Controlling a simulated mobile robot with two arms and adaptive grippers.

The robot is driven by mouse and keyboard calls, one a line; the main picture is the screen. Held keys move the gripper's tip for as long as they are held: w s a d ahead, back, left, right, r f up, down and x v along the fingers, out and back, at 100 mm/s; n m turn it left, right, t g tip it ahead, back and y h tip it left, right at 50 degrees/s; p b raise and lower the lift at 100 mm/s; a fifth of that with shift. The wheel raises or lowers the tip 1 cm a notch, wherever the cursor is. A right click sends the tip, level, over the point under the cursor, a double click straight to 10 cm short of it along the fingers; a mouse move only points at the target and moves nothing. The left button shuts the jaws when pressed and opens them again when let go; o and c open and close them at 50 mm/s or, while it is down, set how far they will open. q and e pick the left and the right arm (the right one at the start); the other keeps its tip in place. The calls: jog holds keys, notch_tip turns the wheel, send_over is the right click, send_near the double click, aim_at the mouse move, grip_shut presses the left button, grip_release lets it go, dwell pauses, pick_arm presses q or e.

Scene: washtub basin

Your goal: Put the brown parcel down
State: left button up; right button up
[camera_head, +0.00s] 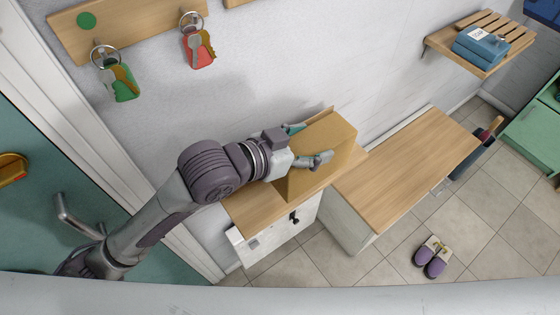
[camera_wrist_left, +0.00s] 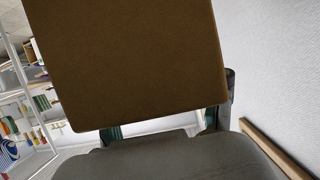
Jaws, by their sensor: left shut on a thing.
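The brown parcel (camera_head: 326,152) is a plain box in the head view, at or just above the small wooden-topped cabinet (camera_head: 243,212) by the wall. I cannot tell whether its base touches the top. My left gripper (camera_head: 306,147) is shut on the parcel, with a finger on its near side. In the left wrist view the parcel (camera_wrist_left: 130,60) fills the upper middle, between the fingers. My right gripper is not in view.
A wooden-topped bench (camera_head: 410,170) stands to the right of the cabinet. A key rack (camera_head: 140,22) with two key sets hangs on the wall above left. Purple slippers (camera_head: 431,258) lie on the tiled floor.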

pick_arm(q)
jog(key=a+f+p, duration=0.1)
jog(key=a+f, duration=0.6)
jog(key=f, duration=0.1)
jog(key=shift+s, duration=0.15)
jog(key=shift+f, duration=0.15)
jog(key=o, duration=1.8)
jog(key=b+v, duration=0.2)
jog(key=v, duration=1)
